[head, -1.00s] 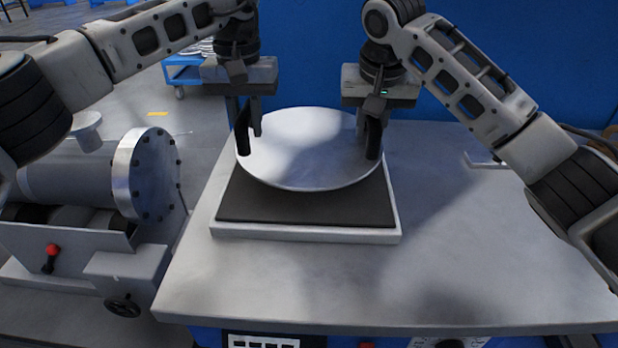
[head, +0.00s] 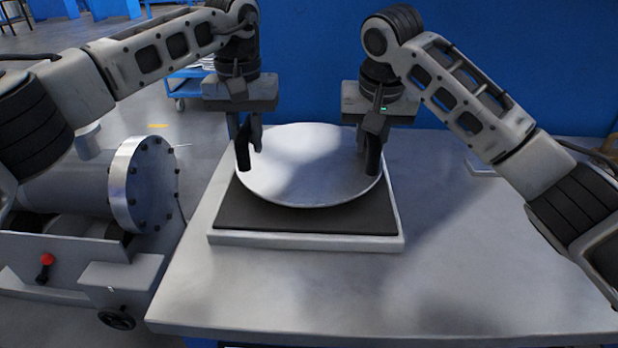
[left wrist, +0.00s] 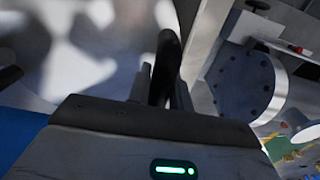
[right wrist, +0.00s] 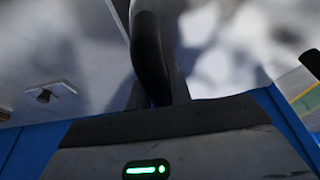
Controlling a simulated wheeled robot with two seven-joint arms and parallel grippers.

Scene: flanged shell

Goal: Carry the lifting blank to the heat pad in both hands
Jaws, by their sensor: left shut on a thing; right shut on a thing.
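The blank is a round pale metal disc (head: 308,168) in the head view, level over the black heat pad (head: 300,222). I cannot tell whether it touches the pad. My left gripper (head: 249,150) is shut on the disc's left rim, and my right gripper (head: 369,152) is shut on its right rim. In the left wrist view the disc (left wrist: 80,50) fills the upper left beside the dark finger. In the right wrist view the disc (right wrist: 245,40) fills the upper right. The pad's far part is hidden under the disc.
The pad's pale base (head: 300,241) lies on a grey metal table (head: 480,270), which is clear at the front and right. A flanged cylindrical shell (head: 145,185) stands on a stand left of the table. A blue wall (head: 460,60) is behind.

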